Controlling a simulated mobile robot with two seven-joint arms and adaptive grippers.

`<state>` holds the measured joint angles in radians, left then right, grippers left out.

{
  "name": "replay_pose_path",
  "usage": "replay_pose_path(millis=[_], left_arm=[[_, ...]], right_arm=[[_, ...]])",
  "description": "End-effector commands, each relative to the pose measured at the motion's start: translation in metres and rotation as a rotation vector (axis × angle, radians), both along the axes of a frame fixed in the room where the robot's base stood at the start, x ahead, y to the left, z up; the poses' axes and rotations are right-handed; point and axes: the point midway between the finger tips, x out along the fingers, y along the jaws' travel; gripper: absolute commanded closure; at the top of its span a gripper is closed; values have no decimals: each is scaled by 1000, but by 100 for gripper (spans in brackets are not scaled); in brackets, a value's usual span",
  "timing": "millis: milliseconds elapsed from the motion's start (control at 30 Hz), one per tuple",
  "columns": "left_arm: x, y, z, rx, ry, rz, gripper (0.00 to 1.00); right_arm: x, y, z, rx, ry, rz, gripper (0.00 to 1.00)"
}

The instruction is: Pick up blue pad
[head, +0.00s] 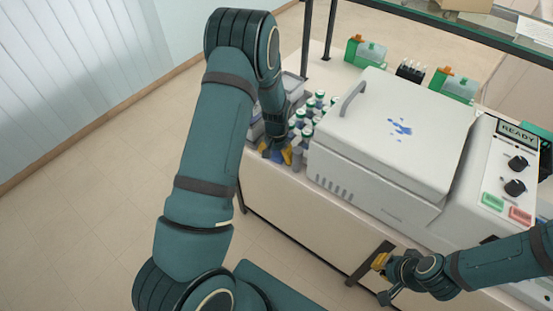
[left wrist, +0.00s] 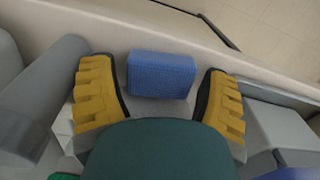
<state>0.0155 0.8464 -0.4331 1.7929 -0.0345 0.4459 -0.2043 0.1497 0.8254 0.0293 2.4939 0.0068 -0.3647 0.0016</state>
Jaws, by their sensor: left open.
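The blue pad (left wrist: 161,75) is a small textured block on the pale bench top, seen in the left wrist view. My left gripper (left wrist: 160,92) is open, with one yellow finger on each side of the pad and a gap to both. In the head view my left gripper (head: 279,153) is low at the bench's near left edge, left of the white machine. The arm and fingers mostly hide the pad there. My right gripper (head: 383,272) is in front of the bench at lower right, with no pad near it; its jaw opening is unclear.
Several white bottles with green caps (head: 308,112) stand right beside my left gripper. The large white machine (head: 395,130) fills the middle of the bench. Grey containers (head: 292,85) stand behind the left arm. The floor left of the bench is clear.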

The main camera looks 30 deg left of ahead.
Motion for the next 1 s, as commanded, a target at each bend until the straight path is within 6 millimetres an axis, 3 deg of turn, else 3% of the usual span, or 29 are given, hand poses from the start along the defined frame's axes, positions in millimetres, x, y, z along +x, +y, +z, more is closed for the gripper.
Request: replay_pose_path(millis=[167,233,267,667,1000], left_arm=[[0,0,2,0,-1,0,27],[0,0,2,0,-1,0,48],[0,0,2,0,-1,0,50],[1,0,7,0,-3,0,50],[1,0,66,0,-5,0,50]], right_arm=[[0,0,2,0,-1,0,100],[0,0,2,0,-1,0,100],[0,0,2,0,-1,0,100],[0,0,1,0,0,0,100],[0,0,3,0,0,0,100]])
